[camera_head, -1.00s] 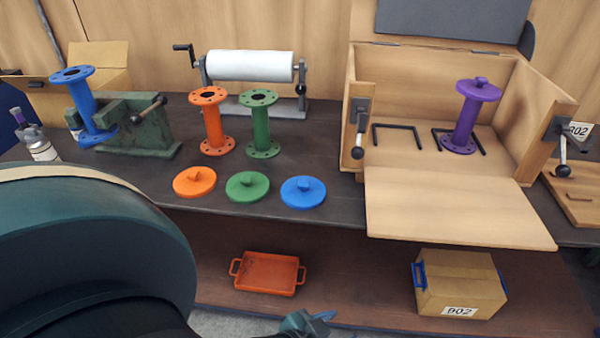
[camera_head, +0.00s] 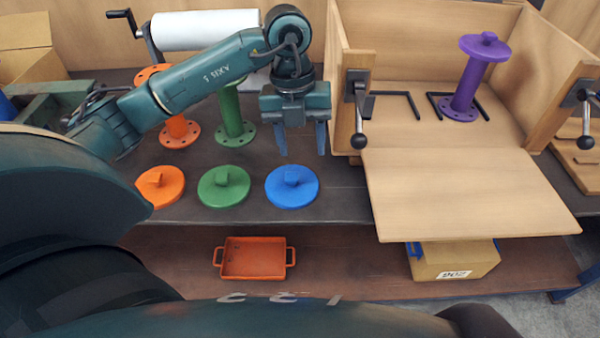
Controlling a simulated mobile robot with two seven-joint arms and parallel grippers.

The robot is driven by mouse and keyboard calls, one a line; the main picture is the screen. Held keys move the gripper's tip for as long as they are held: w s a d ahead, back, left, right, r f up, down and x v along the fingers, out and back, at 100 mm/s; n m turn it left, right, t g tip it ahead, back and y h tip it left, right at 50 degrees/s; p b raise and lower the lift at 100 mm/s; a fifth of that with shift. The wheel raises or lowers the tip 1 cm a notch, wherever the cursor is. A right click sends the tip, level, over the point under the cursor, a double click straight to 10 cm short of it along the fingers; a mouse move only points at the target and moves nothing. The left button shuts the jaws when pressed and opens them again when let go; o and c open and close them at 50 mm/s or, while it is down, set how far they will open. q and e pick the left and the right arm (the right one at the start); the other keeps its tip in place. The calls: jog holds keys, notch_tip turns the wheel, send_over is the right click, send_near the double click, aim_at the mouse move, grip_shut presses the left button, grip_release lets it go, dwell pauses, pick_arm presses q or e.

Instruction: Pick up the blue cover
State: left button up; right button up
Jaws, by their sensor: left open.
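The blue cover (camera_head: 292,187) is a round disc with a small block handle on top. It lies flat near the front edge of the dark bench, right of the green cover (camera_head: 223,187) and the orange cover (camera_head: 160,187). My left gripper (camera_head: 301,145) points down with its two fingers apart. It is empty and appears above and just behind the blue cover, not touching it. My right gripper does not show.
A wooden box (camera_head: 470,190) with its front flap down stands to the right, close to my left gripper, with a purple pipe (camera_head: 468,85) inside. Orange (camera_head: 178,130) and green (camera_head: 233,115) pipes stand behind my left arm. An orange tray (camera_head: 253,260) is on the lower shelf.

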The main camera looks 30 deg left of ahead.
pick_arm(q)
jog(key=w+a+r+n+y, duration=0.1)
jog(key=a+y, duration=0.1)
jog(key=a, duration=0.1)
send_over(292, 176)
jog(key=f, duration=0.6)
jog(key=shift+w+a+f+p, duration=0.1)
jog(key=shift+a+f+p, duration=0.2)
jog(key=shift+f+p, duration=0.05)
jog(key=shift+d+f+p, duration=0.15)
jog(key=shift+f+p, duration=0.2)
jog(key=shift+f, duration=1.1)
jog(key=shift+d+f+p, duration=0.1)
jog(key=shift+f+p, duration=0.2)
jog(key=shift+f, duration=1.15)
jog(key=shift+c, duration=0.4)
jog(key=c, duration=1)
